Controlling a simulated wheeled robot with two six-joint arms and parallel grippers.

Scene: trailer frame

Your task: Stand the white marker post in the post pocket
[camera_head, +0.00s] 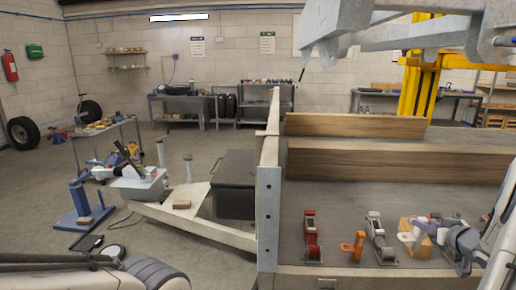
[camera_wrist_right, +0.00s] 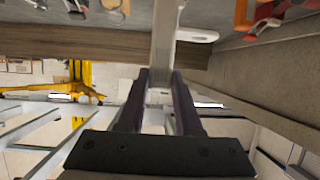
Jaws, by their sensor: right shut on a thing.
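My right gripper (camera_head: 430,230) is at the right of the head view, low over the trailer bed. In the right wrist view my right gripper (camera_wrist_right: 158,92) is shut on a pale, slim bar that I take for the white marker post (camera_wrist_right: 166,42). The post runs from between the fingers to the top of that view. In the head view the gripper mostly hides it, and a small white oval piece shows at the fingertips. I cannot pick out the post pocket for sure. My left gripper is out of view; only part of my left arm shows at the lower left.
A red clamp (camera_head: 310,232), an orange bracket (camera_head: 355,247) and a grey clamp (camera_head: 377,236) stand on the trailer bed left of the gripper. A wooden block (camera_head: 429,245) is by the fingers. Wooden boards (camera_head: 390,163) cross behind. A steel corner plate (camera_head: 268,212) stands at left.

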